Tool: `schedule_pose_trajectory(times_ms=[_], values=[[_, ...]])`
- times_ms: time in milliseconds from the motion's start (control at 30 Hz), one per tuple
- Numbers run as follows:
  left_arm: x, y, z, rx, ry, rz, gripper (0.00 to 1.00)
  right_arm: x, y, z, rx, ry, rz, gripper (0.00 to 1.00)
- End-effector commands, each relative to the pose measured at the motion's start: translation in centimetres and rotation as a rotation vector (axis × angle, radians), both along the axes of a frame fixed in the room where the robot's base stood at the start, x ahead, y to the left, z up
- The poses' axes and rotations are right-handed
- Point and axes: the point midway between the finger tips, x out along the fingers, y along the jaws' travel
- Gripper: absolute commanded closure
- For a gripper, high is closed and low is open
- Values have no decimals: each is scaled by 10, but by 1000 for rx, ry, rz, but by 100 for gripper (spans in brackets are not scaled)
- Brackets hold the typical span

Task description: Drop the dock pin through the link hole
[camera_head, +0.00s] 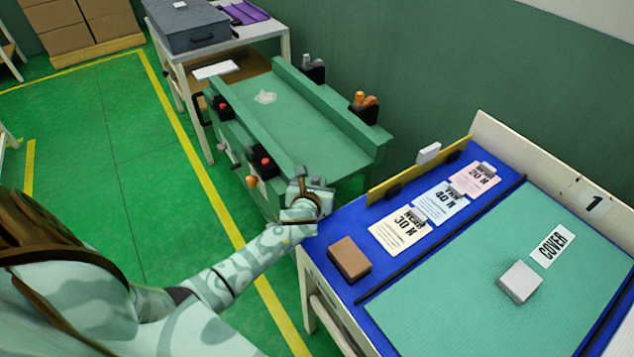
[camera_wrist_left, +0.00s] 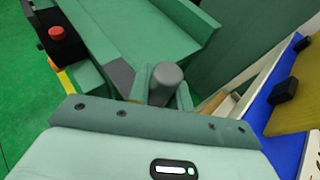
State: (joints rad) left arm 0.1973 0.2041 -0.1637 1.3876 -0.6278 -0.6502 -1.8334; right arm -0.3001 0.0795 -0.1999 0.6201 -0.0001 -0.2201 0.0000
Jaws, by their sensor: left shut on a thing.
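My left gripper (camera_head: 303,186) is at the near end of the green cart (camera_head: 310,130), in the gap between the cart and the blue-topped table. In the left wrist view the gripper (camera_wrist_left: 163,90) is shut on a grey round-topped pin (camera_wrist_left: 167,76), which looks like the dock pin. The pin's lower part is hidden by the fingers and the gripper body. A grey flat piece (camera_wrist_left: 119,75) shows at the cart's end, beside the fingers. I cannot make out the link hole in either view. My right gripper is not in view.
The blue-topped table (camera_head: 327,234) stands close on the right with labelled cards, a brown block (camera_head: 349,259) and a white block (camera_head: 520,282) on it. The cart's side carries red-buttoned black fittings (camera_head: 264,162). Green floor (camera_head: 90,150) is clear at left.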

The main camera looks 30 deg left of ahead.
Motion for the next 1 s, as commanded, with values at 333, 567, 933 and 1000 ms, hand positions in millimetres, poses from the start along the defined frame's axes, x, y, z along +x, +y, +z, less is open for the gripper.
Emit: schedule_pose_trajectory(times_ms=[333,567,933,1000], values=[[0,0,-10,-1,0,0,100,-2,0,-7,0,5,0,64],[0,0,-15,0,0,0,100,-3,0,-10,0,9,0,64],[0,0,-18,0,1,0,54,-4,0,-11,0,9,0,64],[-1,0,-18,0,2,0,54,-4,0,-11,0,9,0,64]])
